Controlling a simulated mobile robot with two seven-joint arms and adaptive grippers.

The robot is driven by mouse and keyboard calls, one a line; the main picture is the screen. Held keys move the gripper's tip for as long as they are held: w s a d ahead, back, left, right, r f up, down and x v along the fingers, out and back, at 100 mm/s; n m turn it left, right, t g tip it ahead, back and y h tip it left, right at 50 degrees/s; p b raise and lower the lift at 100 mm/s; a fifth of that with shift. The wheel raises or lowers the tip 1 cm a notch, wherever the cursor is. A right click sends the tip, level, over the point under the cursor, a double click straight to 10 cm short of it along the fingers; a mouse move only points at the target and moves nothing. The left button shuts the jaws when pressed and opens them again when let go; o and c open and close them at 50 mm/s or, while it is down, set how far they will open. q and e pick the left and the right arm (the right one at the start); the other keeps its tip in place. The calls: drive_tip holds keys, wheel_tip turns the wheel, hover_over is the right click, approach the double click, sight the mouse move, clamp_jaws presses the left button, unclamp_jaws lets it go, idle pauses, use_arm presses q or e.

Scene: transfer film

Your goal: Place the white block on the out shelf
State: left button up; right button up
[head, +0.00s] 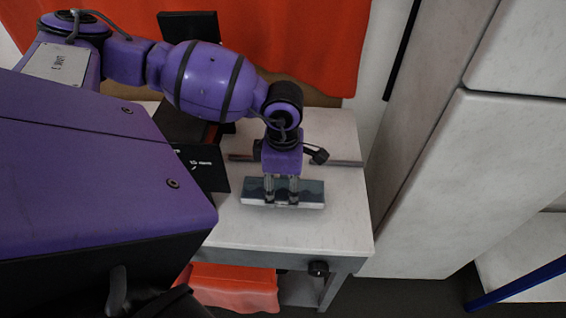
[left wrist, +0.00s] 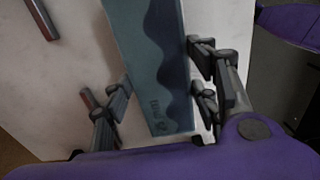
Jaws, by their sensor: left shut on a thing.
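A flat oblong block (head: 312,193) has a blue-grey top with a dark wavy pattern and a pale front side; I take it for the white block. My left gripper (head: 281,198) points down and is shut on the middle of it. The left wrist view shows the block (left wrist: 150,60) between the finger pairs of the left gripper (left wrist: 160,105). I cannot tell whether the block touches the white table (head: 330,232) or hangs just above it. I see no shelf marked as the out shelf. My right gripper is not in view.
A dark bar (head: 345,162) lies across the table behind the gripper. Black box-like things (head: 205,168) stand at the table's left. Tall pale cabinets (head: 440,180) rise close on the right. An orange cloth (head: 310,50) hangs behind. The table's front right is clear.

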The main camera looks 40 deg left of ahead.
sight(283, 190)
use_arm(q)
drive_tip(key=shift+f, duration=0.95)
drive_tip(key=o, duration=1.2)
drive_tip(key=shift+f, duration=0.15)
wheel_tip(283, 190, up, 12)
drive_tip(key=shift+r, duration=0.2)
